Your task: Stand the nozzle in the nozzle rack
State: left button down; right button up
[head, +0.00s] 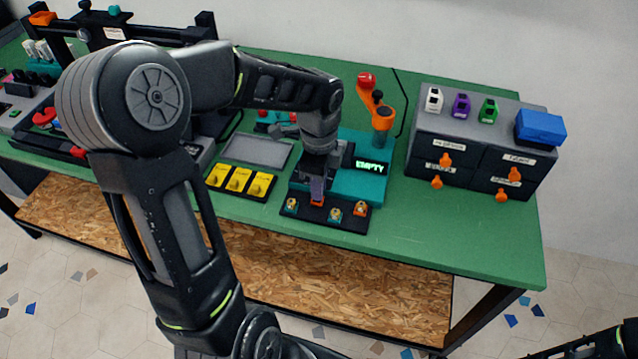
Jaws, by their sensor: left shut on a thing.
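The nozzle rack (325,223) is a low black block at the front edge of the green bench, in front of a teal machine. Small nozzles stand in it: one at the left (291,205), one right of the middle (335,215) and an orange one at the right (361,209). My left gripper (317,198) points down over the rack, between the left and middle-right nozzles, shut on a small orange nozzle (317,201). The fingers hide most of this nozzle. I cannot tell whether its lower end touches the rack. My right gripper is out of view.
The teal machine (375,186) with an "EMPTY" display stands behind the rack. Yellow switches (239,180) lie to the left. A grey drawer unit (467,150) with a blue box (540,128) stands at the right. The green bench (440,235) is clear at front right.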

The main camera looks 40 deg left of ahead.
pick_arm(q)
jog(key=shift+f+b, duration=0.6)
jog(key=shift+f, duration=0.25)
dwell(0.5)
jog(key=c, duration=1.3)
grip_release()
jog(key=shift+w+r, duration=0.1)
jog(key=shift+r, duration=0.05)
jog(key=shift+r, duration=0.35)
jog(key=r, duration=0.6)
jog(key=shift+s+r, duration=0.2)
jog(key=shift+r, duration=0.2)
